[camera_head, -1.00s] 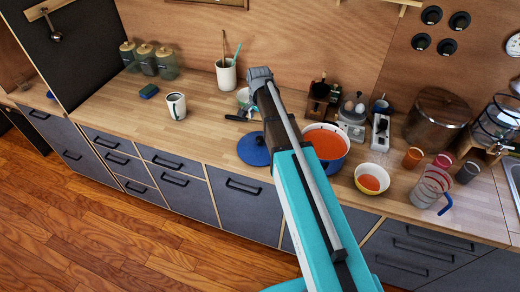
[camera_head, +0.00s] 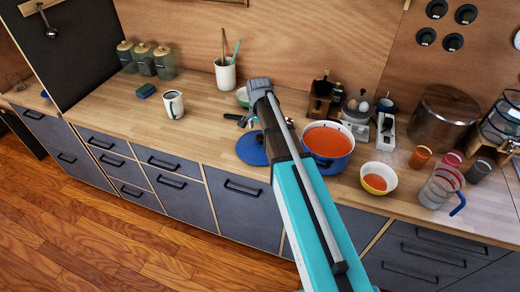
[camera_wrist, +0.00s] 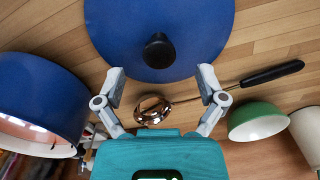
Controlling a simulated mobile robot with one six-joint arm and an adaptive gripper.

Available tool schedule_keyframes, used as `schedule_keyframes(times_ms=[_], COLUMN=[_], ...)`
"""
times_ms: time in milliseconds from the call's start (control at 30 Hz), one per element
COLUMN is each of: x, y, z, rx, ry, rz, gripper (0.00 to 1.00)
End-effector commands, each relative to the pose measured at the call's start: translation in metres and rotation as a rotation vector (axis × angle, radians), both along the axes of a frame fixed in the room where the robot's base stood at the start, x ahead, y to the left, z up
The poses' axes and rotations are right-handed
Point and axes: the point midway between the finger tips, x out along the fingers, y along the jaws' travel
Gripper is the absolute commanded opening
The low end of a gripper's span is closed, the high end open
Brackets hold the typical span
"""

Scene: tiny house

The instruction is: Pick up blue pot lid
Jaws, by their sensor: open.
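The blue pot lid (camera_head: 252,149) lies on the wooden counter, left of the blue pot. In the wrist view the lid (camera_wrist: 150,22) fills the top middle, with its black knob (camera_wrist: 159,51) facing the camera. My gripper (camera_wrist: 160,80) is open and empty, its two fingers apart on either side below the knob. The fingertips overlap the lid's near edge in the picture; I cannot tell the height between them. In the head view my arm hides the lid's right part, and the fingers are hard to make out.
The blue pot (camera_head: 327,146) of orange soup stands close right of the lid, also at left in the wrist view (camera_wrist: 38,95). A ladle (camera_wrist: 152,110) and a green bowl (camera_wrist: 257,121) are near. A yellow-white bowl (camera_head: 378,179) stands further right.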

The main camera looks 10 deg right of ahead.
Motion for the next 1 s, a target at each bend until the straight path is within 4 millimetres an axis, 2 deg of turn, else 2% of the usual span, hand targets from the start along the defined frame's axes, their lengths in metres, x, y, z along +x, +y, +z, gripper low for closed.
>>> schedule_keyframes(times_ms=[533,1000], x=[0.0,0.002], y=[0.0,-0.003], z=[-0.005,-0.038], rx=[0.0,0.0], ry=[0.0,0.0], rz=[0.0,0.0], gripper=[0.9,0.9])
